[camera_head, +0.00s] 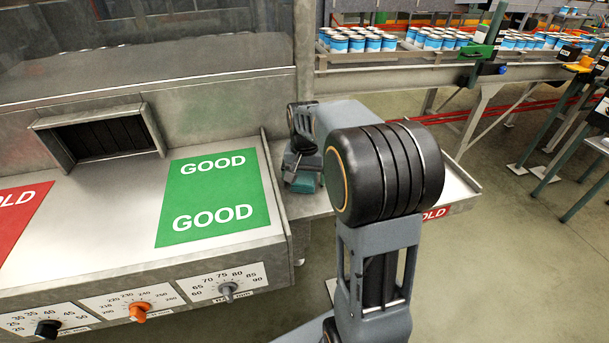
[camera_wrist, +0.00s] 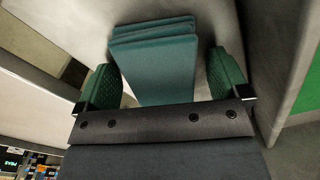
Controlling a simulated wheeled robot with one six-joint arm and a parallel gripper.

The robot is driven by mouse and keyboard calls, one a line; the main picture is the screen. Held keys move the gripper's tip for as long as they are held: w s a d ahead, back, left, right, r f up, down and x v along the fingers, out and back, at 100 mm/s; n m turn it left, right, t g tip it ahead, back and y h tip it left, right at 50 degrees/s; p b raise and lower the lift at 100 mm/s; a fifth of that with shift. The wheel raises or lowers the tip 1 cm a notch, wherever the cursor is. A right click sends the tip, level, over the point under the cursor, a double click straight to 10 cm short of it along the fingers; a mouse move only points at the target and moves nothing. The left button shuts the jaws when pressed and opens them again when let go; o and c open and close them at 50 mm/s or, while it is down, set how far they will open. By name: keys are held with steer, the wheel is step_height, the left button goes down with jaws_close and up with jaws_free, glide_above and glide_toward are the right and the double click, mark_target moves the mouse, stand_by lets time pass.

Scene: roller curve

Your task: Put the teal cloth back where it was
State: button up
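The teal cloth (camera_wrist: 155,60), a folded stack of flat layers, lies on a grey metal surface in the wrist view. My gripper (camera_wrist: 164,66) is over it, with one green ridged finger on each side. Narrow gaps show between the cloth and both fingers, so the gripper looks open and not clamped on it. In the head view my gripper (camera_head: 303,168) points down at a low metal side tray (camera_head: 443,192), just right of the green GOOD panel. Only a small teal patch of the cloth (camera_head: 306,184) shows there; my arm hides much of the tray.
The inspection bench has a green GOOD panel (camera_head: 212,197), a red panel (camera_head: 20,215) and knobs along its front. A raised side wall (camera_head: 277,198) stands between the bench and tray. Conveyors with blue-and-white cans (camera_head: 355,41) run behind. Open floor lies at right.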

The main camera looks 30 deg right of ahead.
mark_target(304, 174)
step_height(304, 174, up, 12)
steer(key=p, duration=0.1)
steer(key=shift+r, duration=0.2)
stand_by(0.5)
stand_by(0.4)
